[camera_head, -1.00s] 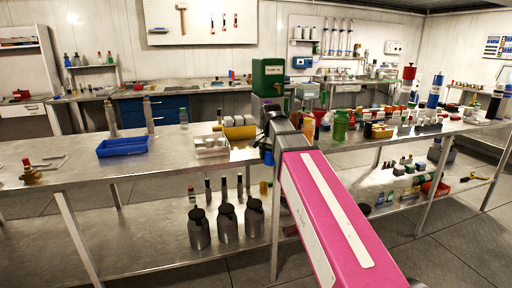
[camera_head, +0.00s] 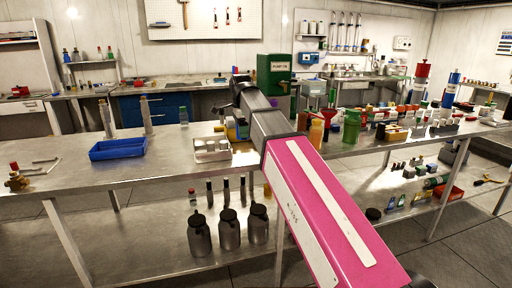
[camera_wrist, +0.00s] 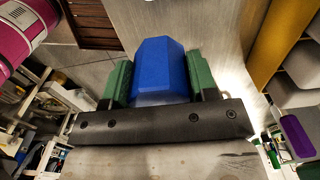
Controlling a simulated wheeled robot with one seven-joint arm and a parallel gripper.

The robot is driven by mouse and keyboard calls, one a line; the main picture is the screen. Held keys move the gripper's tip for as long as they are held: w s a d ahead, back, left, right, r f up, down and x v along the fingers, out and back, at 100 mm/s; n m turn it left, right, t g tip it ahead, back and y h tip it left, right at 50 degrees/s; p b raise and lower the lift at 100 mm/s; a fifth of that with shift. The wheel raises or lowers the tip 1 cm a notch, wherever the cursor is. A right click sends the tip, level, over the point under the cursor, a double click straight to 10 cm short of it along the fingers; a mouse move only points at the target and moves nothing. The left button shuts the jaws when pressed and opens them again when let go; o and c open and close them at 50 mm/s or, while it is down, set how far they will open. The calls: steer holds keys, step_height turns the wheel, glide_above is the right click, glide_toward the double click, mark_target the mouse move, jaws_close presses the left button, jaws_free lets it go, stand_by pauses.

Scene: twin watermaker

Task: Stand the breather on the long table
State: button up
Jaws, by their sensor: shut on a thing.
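In the wrist view my gripper (camera_wrist: 160,85) is shut on a blue faceted piece (camera_wrist: 160,65), which I take to be the breather. Its green finger pads press on both sides, and the piece's lower end is hidden by the gripper body. In the head view my arm covers the gripper, and the held piece cannot be made out clearly. The long steel table (camera_head: 90,180) runs across the middle of the head view. My wrist is over its back part, near the yellow bin (camera_head: 230,131).
A blue tray (camera_head: 118,149) and a white rack (camera_head: 212,150) stand left of my arm. A green box (camera_head: 274,75) stands behind it. Bottles, including a green one (camera_head: 351,127), crowd the right side. The front left tabletop is mostly clear.

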glide_above(256, 152)
steer(key=f, duration=0.4)
steer(key=shift+s+f, duration=0.15)
steer(key=shift+s, duration=0.1)
steer(key=shift+f, duration=1.95)
steer(key=shift+f, duration=0.15)
steer(key=o, duration=1)
step_height(256, 152, up, 12)
steer(key=shift+r, duration=0.2)
